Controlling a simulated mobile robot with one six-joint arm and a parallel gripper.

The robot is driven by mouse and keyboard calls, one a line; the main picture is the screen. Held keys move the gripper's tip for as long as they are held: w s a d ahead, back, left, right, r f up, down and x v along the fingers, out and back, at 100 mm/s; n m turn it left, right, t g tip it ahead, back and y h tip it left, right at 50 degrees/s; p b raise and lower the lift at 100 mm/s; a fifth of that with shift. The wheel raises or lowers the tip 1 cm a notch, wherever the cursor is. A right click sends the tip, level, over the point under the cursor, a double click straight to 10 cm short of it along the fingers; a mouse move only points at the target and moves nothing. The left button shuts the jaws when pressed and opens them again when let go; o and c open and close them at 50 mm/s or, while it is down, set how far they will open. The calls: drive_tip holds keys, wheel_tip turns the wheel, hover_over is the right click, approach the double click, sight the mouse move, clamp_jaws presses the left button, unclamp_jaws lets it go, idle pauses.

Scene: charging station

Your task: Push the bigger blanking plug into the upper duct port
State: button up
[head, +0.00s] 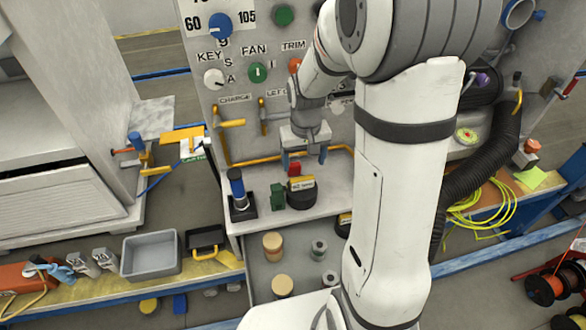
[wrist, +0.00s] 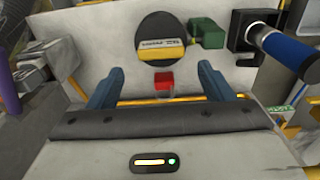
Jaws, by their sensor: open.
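My gripper (head: 304,157) is open and empty above the grey worktop in the head view. Its two blue fingers also show in the wrist view (wrist: 160,85), with a red block (wrist: 163,79) and a black disc with a yellow label (wrist: 168,38) beyond the gap. Two tan round pieces (head: 272,242) and two smaller grey ones (head: 319,248) stand on the lower shelf in the head view. I cannot tell for certain which is the bigger blanking plug.
A green block (head: 278,195) and a blue-handled tool in a black holder (head: 238,192) stand near the disc. A labelled control panel (head: 222,110) rises behind. A black corrugated hose (head: 485,165) hangs at right. A grey bin (head: 150,255) stands on the left bench.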

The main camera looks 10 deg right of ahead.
sight(302, 178)
drive_tip(key=shift+w+f, duration=0.35)
drive_tip(key=shift+f, duration=0.55)
wheel_tip(302, 178, down, 7)
drive_tip(key=shift+f, duration=0.15)
drive_tip(key=shift+c, duration=0.5)
drive_tip(key=c, duration=1.1)
wheel_tip(302, 178, up, 18)
drive_tip(key=shift+r, duration=0.1)
